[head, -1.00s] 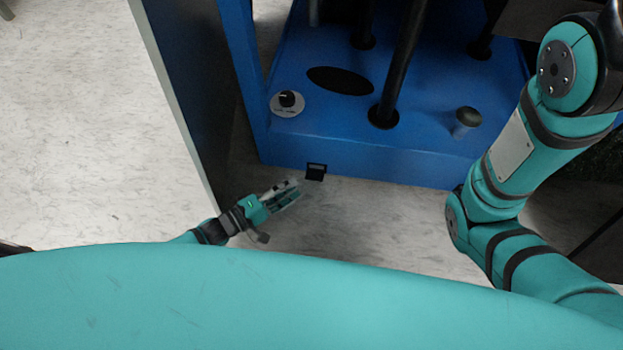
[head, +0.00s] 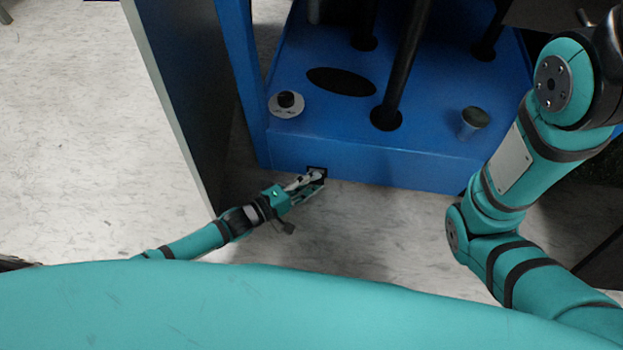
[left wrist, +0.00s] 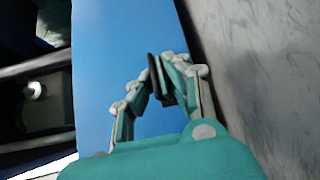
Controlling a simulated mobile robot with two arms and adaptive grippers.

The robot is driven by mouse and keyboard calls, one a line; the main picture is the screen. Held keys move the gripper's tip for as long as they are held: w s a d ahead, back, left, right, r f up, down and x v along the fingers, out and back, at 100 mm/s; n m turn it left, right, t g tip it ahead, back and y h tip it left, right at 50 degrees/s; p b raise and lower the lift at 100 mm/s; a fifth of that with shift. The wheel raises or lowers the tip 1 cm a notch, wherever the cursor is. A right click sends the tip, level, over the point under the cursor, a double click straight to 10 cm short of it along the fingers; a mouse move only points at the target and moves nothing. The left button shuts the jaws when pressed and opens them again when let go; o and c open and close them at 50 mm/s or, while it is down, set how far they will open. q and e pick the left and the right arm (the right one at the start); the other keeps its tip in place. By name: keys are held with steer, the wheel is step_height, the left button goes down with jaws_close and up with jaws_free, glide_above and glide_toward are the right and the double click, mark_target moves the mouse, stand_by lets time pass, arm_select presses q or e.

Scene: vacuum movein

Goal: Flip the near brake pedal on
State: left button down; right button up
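The near brake pedal (head: 317,169) is a small black tab low on the front face of the blue machine base (head: 400,165). My left gripper (head: 318,180) is at the pedal and partly covers it in the head view. In the left wrist view, the left gripper's fingers (left wrist: 160,75) come close together in front of the blue face, with dark pieces between their tips. I cannot tell whether these are pads or the pedal, nor whether the fingers touch it. My right gripper is out of view; only the right arm shows.
A dark upright panel (head: 185,90) stands left of the left gripper, close to my forearm. Grey floor (head: 370,225) in front of the base is clear.

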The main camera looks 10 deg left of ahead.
arm_select(q)
steer(key=shift+r, duration=0.25)
step_height(320, 180, down, 2)
steer(key=m+t+h+b, duration=0.1)
steer(key=b, duration=0.3)
steer(key=shift+m, duration=0.3)
steer(key=shift+t+h, duration=0.3)
steer(key=shift+r, duration=0.15)
steer(key=c, duration=1.5)
jaws_free()
steer(key=shift+s, duration=0.1)
